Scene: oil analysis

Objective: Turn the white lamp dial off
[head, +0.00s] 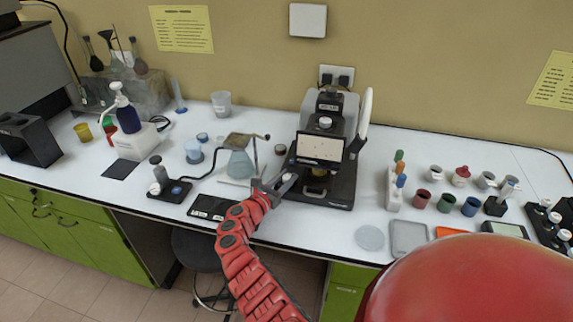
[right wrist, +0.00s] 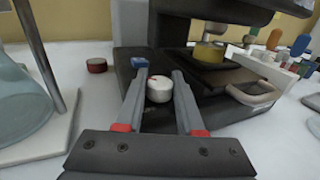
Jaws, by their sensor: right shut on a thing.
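The white lamp dial (right wrist: 160,88), a small round knob with a red mark on its top, sits at the front corner of the dark instrument's base in the right wrist view. The black instrument (right wrist: 190,65) rises behind it; in the head view the instrument (head: 322,148) stands against the wall with a pale front panel. My right gripper (head: 283,185) is at the left front corner of its base. In the right wrist view its fingers (right wrist: 161,90) are shut on the dial, one on each side. My left gripper is not in view.
A flask on a stand (head: 240,162) is close left of my right gripper. A black flat device (head: 212,207) lies at the front edge. Coloured jars (head: 446,202) stand to the right.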

